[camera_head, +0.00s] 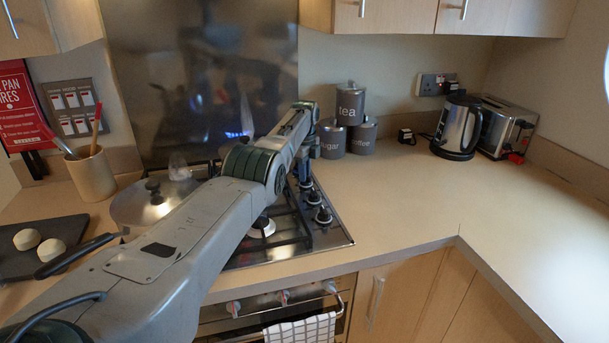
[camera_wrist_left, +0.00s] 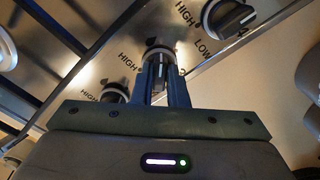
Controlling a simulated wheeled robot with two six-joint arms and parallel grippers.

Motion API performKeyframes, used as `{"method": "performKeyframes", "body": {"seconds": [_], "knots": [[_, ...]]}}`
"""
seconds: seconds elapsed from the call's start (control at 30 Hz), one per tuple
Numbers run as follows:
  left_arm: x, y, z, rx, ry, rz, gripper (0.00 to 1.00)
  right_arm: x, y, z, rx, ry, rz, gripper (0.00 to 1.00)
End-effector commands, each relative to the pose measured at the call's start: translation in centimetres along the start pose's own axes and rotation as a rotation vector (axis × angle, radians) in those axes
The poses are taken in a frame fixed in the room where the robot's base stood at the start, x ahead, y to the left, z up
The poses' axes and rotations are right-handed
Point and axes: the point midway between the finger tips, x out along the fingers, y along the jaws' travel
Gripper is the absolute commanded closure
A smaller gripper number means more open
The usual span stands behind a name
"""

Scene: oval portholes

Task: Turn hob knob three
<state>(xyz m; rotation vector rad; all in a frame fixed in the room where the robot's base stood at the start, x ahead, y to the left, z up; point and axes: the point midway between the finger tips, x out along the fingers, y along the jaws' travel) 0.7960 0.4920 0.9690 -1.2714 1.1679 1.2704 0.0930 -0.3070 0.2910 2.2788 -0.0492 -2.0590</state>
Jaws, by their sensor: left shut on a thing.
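The steel hob (camera_head: 335,238) has a row of dark knobs along its right side. My left arm reaches across the hob, and my left gripper (camera_head: 305,178) points down at this row. In the left wrist view, the gripper's two fingers (camera_wrist_left: 161,82) are shut on a knob (camera_wrist_left: 160,56), one on each side. A partly hidden number, seemingly a 3, is printed beside it. Knob four (camera_wrist_left: 231,16) is at the upper right, and another knob (camera_wrist_left: 115,91) is at the lower left; both are apart from the fingers. My right gripper is not in view.
A lidded steel pan (camera_head: 150,205) sits on the hob's left side, its black handle (camera_head: 75,256) pointing left. Grey canisters (camera_head: 332,138), a kettle (camera_head: 458,127) and a toaster (camera_head: 510,125) stand behind. The worktop right of the hob is clear.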

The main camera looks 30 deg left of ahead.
Motion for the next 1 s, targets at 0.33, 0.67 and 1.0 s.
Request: {"method": "performKeyframes", "body": {"seconds": [0.33,0.67,1.0], "knots": [[0.1,-0.2,-0.1,0.328,0.000,-0.002,1.00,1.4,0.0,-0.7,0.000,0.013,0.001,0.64],[0.1,-0.3,-0.1,0.603,-0.001,-0.001,1.00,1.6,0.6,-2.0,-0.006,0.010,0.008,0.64],[0.0,-0.3,-0.1,0.767,0.000,0.000,1.00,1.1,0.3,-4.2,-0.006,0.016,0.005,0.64]]}}
